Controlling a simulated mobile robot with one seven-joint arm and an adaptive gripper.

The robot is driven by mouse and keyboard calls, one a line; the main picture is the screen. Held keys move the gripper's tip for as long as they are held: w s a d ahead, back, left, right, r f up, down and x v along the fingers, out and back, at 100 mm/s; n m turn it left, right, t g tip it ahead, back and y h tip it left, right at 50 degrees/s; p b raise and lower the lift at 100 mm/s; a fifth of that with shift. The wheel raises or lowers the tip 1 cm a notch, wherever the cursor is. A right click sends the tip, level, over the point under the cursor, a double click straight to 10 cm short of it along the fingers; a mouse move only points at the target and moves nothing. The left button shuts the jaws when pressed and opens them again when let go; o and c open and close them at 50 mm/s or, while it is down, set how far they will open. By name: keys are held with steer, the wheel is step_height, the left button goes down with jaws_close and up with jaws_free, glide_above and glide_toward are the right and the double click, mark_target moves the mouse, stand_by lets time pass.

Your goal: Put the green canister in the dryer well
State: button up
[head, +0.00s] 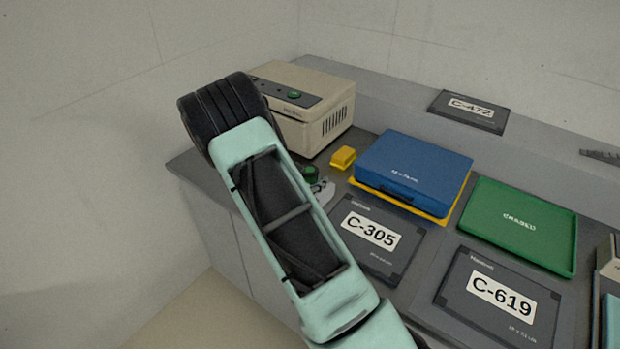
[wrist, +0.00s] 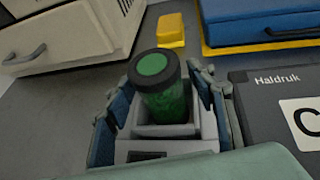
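The green canister (wrist: 166,100), with a black-rimmed green cap, stands upright in a light grey square holder (wrist: 165,145) in the wrist view. Its green top (head: 310,173) also shows in the head view, beside my forearm. My gripper (wrist: 164,80) is open, with one finger on each side of the canister; gaps seem to remain, and contact is not visible. A beige machine (head: 330,112) with a green button stands behind, partly hidden by my arm. It may be the dryer; its top looks closed and I see no well opening in it.
A small yellow block (head: 343,157) lies behind the canister. A blue case (head: 415,170) on a yellow tray, a dark C-305 cover (head: 350,215), a C-619 cover (head: 465,310) and a green tray (head: 490,230) crowd the right. Bare grey top shows left of the holder.

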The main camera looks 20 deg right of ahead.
steer(key=shift+r, duration=0.15)
steer(key=v, duration=1.2)
